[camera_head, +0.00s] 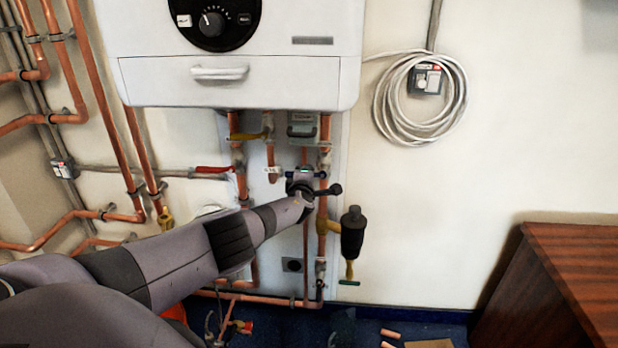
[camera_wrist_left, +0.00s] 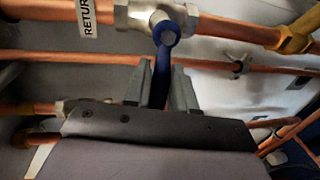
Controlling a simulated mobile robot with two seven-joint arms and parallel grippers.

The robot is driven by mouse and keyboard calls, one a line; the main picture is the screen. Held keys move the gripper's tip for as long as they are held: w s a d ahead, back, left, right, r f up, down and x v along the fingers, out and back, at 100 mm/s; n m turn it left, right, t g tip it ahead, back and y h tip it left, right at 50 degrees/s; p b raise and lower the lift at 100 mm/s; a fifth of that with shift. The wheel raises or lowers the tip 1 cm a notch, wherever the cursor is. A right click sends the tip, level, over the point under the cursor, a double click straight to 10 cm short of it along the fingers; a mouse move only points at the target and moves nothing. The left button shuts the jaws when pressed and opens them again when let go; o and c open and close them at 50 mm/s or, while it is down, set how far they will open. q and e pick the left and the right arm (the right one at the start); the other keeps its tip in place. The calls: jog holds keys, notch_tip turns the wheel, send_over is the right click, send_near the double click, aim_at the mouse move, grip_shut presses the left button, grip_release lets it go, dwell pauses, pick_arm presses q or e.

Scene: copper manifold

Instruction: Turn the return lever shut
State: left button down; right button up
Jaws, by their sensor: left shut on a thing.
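The return lever (camera_wrist_left: 162,75) is blue, with a round hub on a silver valve body (camera_wrist_left: 133,15) in the left wrist view. A white label reading "RETUR" (camera_wrist_left: 88,17) is on the copper pipe beside it. The lever points away from the hub, roughly crosswise to that pipe. My left gripper (camera_wrist_left: 160,92) is shut on the lever, one grey finger on each side. In the head view my left gripper (camera_head: 304,176) is at the pipes below the white boiler and hides most of the valve and lever. My right gripper is not in view.
The white boiler (camera_head: 235,85) hangs above. A red lever (camera_head: 213,170) and a yellow lever (camera_head: 246,136) are left of my gripper. A black canister (camera_head: 352,232) is close on the right. Copper pipes run around. The wall farther right is clear above a wooden cabinet (camera_head: 575,285).

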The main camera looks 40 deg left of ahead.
pick_arm(q)
jog(key=shift+r, duration=0.25)
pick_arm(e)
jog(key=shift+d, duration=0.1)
pick_arm(q)
jog(key=c, duration=1.1)
grip_release()
jog(key=shift+f, duration=0.1)
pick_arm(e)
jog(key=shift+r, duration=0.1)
